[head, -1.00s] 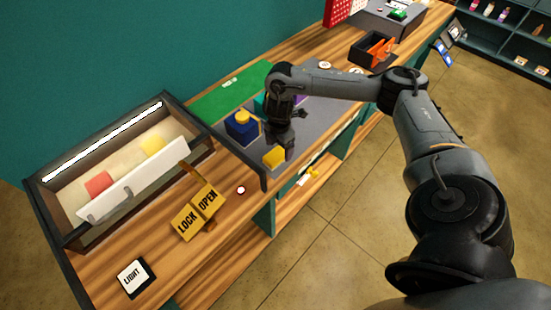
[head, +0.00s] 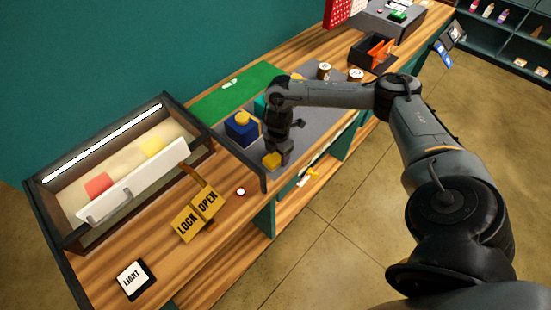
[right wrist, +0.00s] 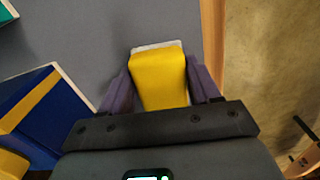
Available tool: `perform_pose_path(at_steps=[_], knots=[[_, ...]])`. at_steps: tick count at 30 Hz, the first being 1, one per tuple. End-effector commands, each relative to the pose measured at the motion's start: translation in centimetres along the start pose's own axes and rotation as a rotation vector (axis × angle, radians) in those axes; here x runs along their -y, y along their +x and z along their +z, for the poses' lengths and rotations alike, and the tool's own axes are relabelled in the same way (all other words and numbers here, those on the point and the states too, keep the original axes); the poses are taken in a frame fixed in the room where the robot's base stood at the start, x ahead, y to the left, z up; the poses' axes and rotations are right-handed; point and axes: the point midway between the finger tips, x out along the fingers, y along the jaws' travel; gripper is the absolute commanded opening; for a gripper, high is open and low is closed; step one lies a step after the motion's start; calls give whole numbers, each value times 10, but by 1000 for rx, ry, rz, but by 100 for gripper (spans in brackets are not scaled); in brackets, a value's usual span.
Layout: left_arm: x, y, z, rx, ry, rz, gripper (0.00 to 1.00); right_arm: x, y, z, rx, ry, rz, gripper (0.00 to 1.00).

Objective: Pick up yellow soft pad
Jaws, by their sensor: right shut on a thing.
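The yellow soft pad (head: 271,160) is at the front edge of the grey mat (head: 315,127). My right gripper (head: 279,153) points down over it in the head view and partly hides it. In the right wrist view the pad (right wrist: 159,78) lies between the two purple-grey fingers, one on each side, and my right gripper (right wrist: 160,88) is shut on it. A pale edge shows at the pad's far end. I cannot tell whether the pad is clear of the mat. My left gripper is not in view.
A blue box with a yellow top (head: 241,126) stands left of my right gripper. A green mat (head: 235,92) lies behind. A dark-framed case (head: 110,175) holds a red and a yellow block.

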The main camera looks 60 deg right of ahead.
Motion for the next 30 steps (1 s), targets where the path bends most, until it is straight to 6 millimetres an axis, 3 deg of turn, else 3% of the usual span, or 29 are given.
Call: perform_pose_path(at_steps=[11, 21, 30], knots=[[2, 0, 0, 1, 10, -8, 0, 0, -6, 0, 0, 0, 2, 32], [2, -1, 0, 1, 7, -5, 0, -1, -44, 1, 0, 0, 3, 32], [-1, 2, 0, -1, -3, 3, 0, 43, -76, 46, 5, 2, 1, 32]])
